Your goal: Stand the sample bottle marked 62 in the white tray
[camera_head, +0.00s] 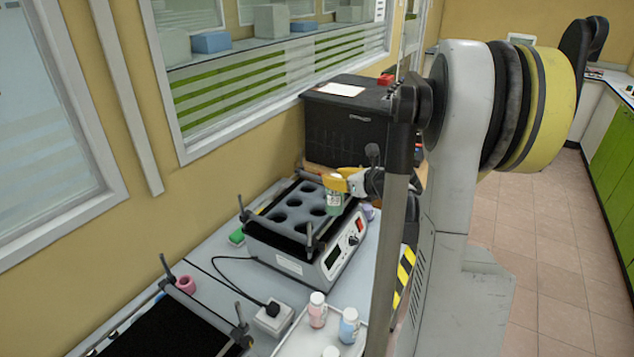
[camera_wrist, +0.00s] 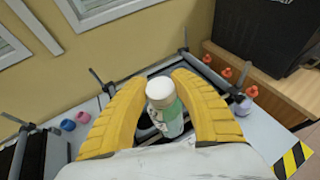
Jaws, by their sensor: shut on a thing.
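My gripper (camera_head: 340,183) is shut on a bottle with a green label and white cap, over the back right part of the shaker. The green-labelled bottle (camera_head: 334,202) also shows between the yellow fingers in the wrist view (camera_wrist: 168,115). It looks roughly upright. Dark marks show on its label, but I cannot read a number. I cannot tell whether its base is inside a shaker hole or above it. The white tray (camera_head: 291,345) is at the bottom of the head view, partly cut off. A pink bottle (camera_head: 318,310), a blue bottle (camera_head: 349,326) and a white-capped bottle (camera_head: 331,352) stand in it.
The shaker (camera_head: 286,254) has a black holed top and raised bars with corner posts. A black-topped device (camera_head: 172,332) is at lower left. A large black box (camera_head: 345,130) stands behind.

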